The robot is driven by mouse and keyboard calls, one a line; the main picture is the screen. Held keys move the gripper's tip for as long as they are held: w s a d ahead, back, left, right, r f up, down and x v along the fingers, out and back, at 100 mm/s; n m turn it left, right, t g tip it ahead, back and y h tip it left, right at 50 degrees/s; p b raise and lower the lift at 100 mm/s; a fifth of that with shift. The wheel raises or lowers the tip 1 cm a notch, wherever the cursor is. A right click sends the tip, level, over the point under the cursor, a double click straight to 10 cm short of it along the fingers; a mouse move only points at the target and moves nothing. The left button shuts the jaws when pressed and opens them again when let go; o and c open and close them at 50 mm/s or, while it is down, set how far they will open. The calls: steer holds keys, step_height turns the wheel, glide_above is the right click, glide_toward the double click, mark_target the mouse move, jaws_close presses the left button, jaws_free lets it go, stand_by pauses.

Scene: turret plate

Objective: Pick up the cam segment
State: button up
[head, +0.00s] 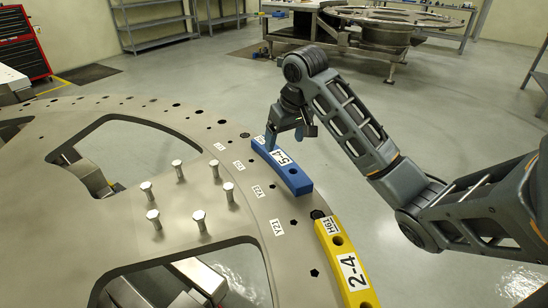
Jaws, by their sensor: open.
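A blue curved cam segment (289,176) labelled 5-4 lies on the rim of the metal turret plate (105,228). A yellow curved cam segment (341,262), labelled 2-4 and H61, lies nearer on the same rim. The task does not say which segment it means. My gripper (284,140) is open, fingers pointing down, at the far end of the blue segment. It hides part of that end and its small label. I cannot tell whether the fingers touch the segment or straddle it.
Several upright bolts (153,219) stand on the plate left of the blue segment. The plate has large cut-outs and small rim holes, some labelled, such as Y21 (277,227). A red tool cabinet (24,47) and grey shelves (153,22) stand far behind. Floor beyond the rim is clear.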

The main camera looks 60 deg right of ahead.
mark_target(281, 158)
steer(key=shift+s+p+x, duration=0.2)
steer(key=shift+p+x, duration=0.15)
steer(key=shift+x, duration=3.15)
steer(key=shift+a, duration=0.2)
steer(key=c, duration=1.4)
